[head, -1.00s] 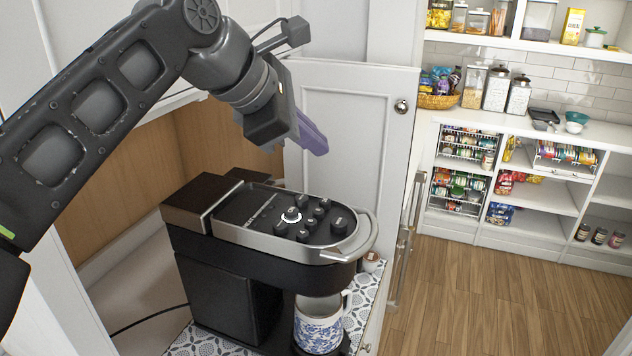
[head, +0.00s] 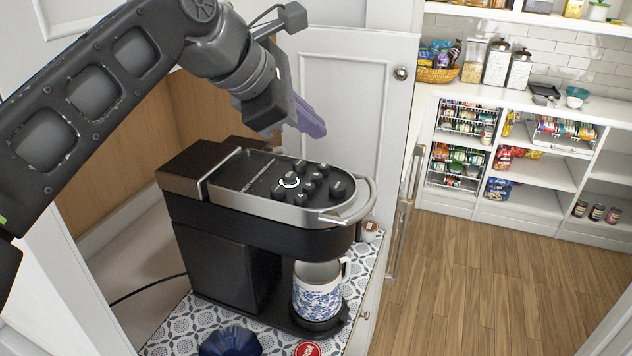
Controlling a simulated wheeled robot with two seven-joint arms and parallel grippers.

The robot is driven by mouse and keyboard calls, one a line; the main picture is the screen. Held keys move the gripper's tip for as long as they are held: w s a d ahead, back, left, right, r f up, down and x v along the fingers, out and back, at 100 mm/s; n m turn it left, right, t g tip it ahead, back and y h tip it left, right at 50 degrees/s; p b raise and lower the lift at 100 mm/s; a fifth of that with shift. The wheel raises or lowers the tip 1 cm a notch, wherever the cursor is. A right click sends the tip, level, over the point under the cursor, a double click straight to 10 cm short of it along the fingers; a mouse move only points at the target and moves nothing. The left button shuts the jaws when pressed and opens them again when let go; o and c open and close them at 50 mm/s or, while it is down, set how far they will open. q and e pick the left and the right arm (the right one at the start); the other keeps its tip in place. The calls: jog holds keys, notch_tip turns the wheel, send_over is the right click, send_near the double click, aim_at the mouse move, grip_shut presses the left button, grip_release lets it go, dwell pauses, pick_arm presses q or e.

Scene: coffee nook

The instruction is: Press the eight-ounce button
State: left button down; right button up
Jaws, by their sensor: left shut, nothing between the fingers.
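The black and silver coffee machine (head: 265,210) stands on a patterned counter. Its top panel carries several round black buttons (head: 308,187); one has a lit white ring (head: 289,181). Their labels are too small to read, so I cannot tell which is the eight-ounce one. My left gripper (head: 312,124), with purple fingers, is shut and empty. It appears above the far side of the panel, apart from the buttons. A blue-and-white mug (head: 317,290) stands under the machine's spout. My right gripper is not in view.
A dark blue ruffled object (head: 230,342) and a red round lid or pod (head: 306,349) lie on the counter (head: 195,325) in front of the machine. A white cabinet door (head: 350,110) stands open behind it. Pantry shelves (head: 525,200) are at the right.

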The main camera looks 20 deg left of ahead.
aim_at(317, 174)
pick_arm(q)
jog(key=shift+f+b, duration=1.7)
jog(key=shift+f, duration=0.75)
jog(key=shift+f, duration=0.2)
jog(key=shift+f, duration=0.2)
jog(key=shift+f+b, duration=1.05)
jog(key=shift+f, duration=0.2)
dwell(1.3)
jog(key=shift+r, duration=0.1)
jog(key=shift+r+p, duration=1.4)
notch_tip(317, 174, up, 5)
jog(key=p, duration=0.5)
jog(key=shift+r, duration=0.1)
